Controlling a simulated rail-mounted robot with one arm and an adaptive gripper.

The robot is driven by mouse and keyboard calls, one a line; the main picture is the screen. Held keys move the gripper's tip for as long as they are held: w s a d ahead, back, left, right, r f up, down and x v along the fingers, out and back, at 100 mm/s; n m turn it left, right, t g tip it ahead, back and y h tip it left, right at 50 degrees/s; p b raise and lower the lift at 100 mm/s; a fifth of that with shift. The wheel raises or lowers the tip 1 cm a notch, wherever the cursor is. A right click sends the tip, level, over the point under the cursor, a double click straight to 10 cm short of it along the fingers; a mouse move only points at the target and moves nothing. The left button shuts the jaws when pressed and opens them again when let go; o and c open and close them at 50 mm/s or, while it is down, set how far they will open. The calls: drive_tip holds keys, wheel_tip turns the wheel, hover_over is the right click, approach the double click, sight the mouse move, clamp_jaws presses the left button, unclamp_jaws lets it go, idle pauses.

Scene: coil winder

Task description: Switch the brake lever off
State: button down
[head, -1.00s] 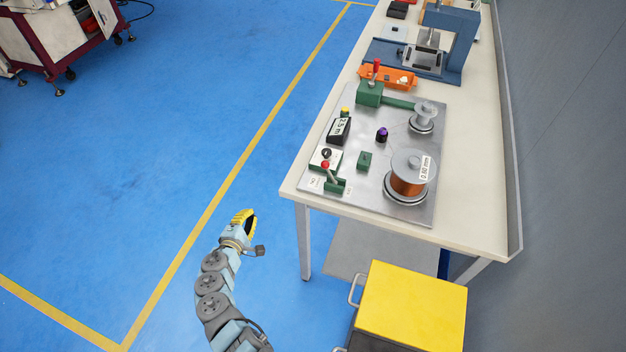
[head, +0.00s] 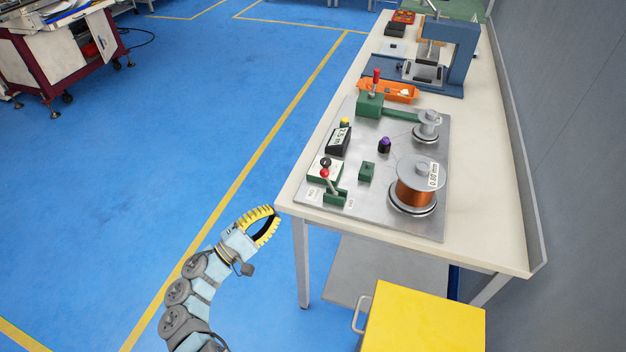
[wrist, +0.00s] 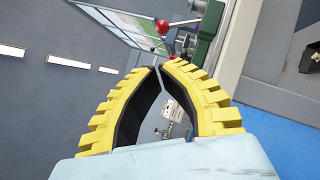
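A lever with a red ball knob (head: 325,173) rises from a small green base (head: 338,198) at the front left of the metal winder plate (head: 373,217). Its rod leans to the left in the head view, toward the left of two small white labels (head: 312,194) whose lettering I cannot read. In the wrist view a red ball knob (wrist: 162,27) on a metal rod shows beyond the fingertips, with a green part (wrist: 210,30) beside it. My gripper (head: 277,212) is off the bench's front left corner, apart from the lever. Its yellow fingers bow together at the tips (wrist: 160,67), holding nothing.
A copper wire spool (head: 415,190), a display box (head: 339,141) and an orange tray (head: 388,91) are on the bench (head: 487,215). A yellow-topped cabinet (head: 425,325) stands in front.

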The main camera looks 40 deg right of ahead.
drive_tip(key=b, duration=0.3)
approach(330, 183)
drive_tip(key=d+r, duration=0.1)
drive_tip(key=w+d+r, duration=0.1)
drive_tip(key=d+r, duration=0.1)
drive_tip(key=w+d+r, duration=0.1)
drive_tip(key=shift+w+d+r, duration=0.15)
drive_tip(key=shift+d+r, duration=0.05)
drive_tip(key=shift+d, duration=0.05)
drive_tip(key=shift+x, duration=0.85)
drive_tip(key=shift+r, duration=0.1)
drive_tip(key=shift+a+r, duration=0.15)
